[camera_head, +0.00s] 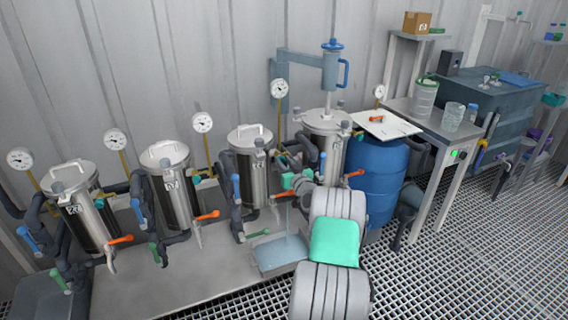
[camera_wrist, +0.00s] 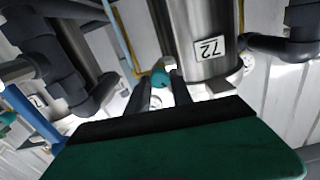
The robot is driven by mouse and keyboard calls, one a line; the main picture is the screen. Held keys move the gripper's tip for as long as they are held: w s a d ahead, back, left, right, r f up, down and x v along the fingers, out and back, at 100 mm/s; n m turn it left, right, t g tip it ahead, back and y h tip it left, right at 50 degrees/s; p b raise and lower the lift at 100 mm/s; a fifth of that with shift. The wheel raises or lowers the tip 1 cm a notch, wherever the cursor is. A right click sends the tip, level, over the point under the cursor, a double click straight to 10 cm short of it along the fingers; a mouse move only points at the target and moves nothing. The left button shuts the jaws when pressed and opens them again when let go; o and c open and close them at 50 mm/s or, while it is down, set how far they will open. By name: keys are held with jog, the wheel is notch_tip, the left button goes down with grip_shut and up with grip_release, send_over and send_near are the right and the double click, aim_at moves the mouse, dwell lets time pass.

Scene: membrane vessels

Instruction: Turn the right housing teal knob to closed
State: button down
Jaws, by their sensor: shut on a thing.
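In the wrist view a small teal knob (camera_wrist: 160,77) sits between the two dark fingertips of my gripper (camera_wrist: 159,84), which is shut on it. The knob is beside a steel housing (camera_wrist: 205,35) labelled 72 and near a brass pipe. The fingers hide part of the knob, and its turn position cannot be told. In the head view my gripper (camera_head: 281,160) reaches in beside the right side of the third steel housing (camera_head: 243,165). My grey arm with its teal pad hides some of the fittings there.
Two more steel housings (camera_head: 168,188) (camera_head: 84,208) stand to the left, with orange, blue and green-handled valves. Grating floor (camera_head: 470,245) is clear at right.

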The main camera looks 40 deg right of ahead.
jog(key=shift+f+m+b, duration=0.1)
jog(key=shift+m+b, duration=0.3)
jog(key=shift+b, duration=0.15)
jog(key=shift+f+m+b, duration=0.1)
jog(key=shift+m+b, duration=0.2)
jog(key=shift+b, duration=0.05)
jog(key=m+b, duration=0.2)
jog(key=m, duration=0.1)
jog(key=shift+b, duration=0.35)
jog(key=m+b, duration=0.1)
jog(key=m, duration=0.2)
jog(key=shift+d+m+b, duration=0.1)
jog(key=shift+m+b, duration=0.25)
jog(key=shift+m, duration=0.05)
jog(key=m, duration=0.2)
jog(key=shift+m+b, duration=0.3)
jog(key=shift+m, duration=0.1)
jog(key=m, duration=0.6)
jog(key=m+p, duration=0.1)
jog(key=m, duration=0.3)
jog(key=shift+m, duration=0.3)
jog(key=shift+m+p, duration=0.35)
jog(key=shift+m, duration=0.85)
